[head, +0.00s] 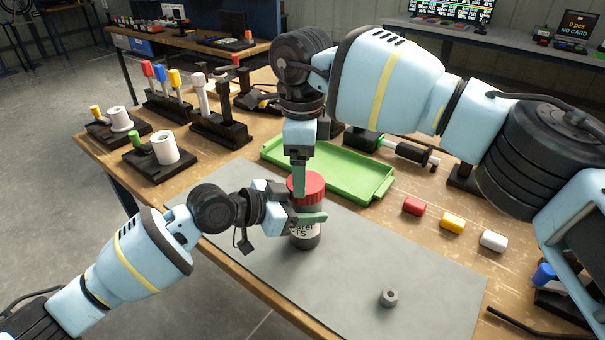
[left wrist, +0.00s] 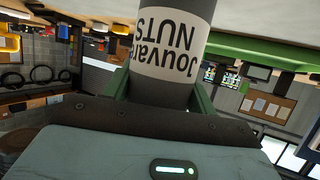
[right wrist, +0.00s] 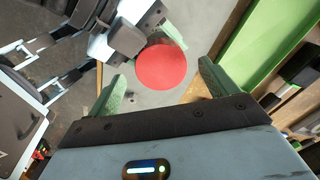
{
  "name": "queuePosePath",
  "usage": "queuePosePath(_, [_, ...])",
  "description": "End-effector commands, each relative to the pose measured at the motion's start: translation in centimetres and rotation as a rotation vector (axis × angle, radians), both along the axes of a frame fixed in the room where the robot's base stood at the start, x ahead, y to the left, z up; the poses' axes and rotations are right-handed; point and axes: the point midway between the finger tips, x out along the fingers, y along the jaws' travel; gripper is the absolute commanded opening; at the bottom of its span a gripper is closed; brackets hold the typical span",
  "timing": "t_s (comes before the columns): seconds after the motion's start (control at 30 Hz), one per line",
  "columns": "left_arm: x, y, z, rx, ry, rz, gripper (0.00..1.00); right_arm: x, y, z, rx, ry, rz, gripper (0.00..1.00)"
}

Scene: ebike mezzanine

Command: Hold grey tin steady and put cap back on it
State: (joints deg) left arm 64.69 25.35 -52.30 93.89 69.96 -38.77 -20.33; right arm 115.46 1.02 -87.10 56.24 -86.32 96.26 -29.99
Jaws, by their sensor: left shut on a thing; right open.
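The grey tin (head: 304,239) stands upright on the grey mat, with a white label reading NUTS. The red cap (head: 312,184) sits on top of the tin; whether it is fully seated I cannot tell. My left gripper (head: 306,217) is shut around the tin's side below the cap; the left wrist view shows the tin (left wrist: 172,50) between its fingers. My right gripper (head: 300,188) points down at the cap, partly in front of it. In the right wrist view its fingers are spread and empty, with the round cap (right wrist: 162,67) beyond them.
A green tray (head: 345,183) lies just behind the tin. A hex nut (head: 389,298) rests on the grey mat (head: 350,270). Red (head: 414,206), yellow (head: 452,223) and white (head: 493,241) pieces lie to the right. Black stands with coloured handles fill the back left. The mat's front right is mostly clear.

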Motion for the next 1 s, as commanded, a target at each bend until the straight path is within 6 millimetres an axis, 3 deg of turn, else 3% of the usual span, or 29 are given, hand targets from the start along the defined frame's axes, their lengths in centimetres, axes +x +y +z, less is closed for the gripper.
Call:
queuePosePath(0.13, [0.0, 0.0, 0.0, 0.001, 0.000, 0.000, 0.00, 0.0, 0.0, 1.3, 0.001, 0.000, 0.000, 0.85])
queuePosePath(0.57, [0.0, 0.0, 0.0, 0.001, 0.000, 0.000, 0.00, 0.0, 0.0, 1.5, 0.001, 0.001, 0.049, 0.82])
queuePosePath(1.0, [0.0, 0.0, 0.0, 0.001, 0.000, 0.000, 0.00, 0.0, -0.3, 3.3, 0.003, 0.002, 0.656, 0.82])
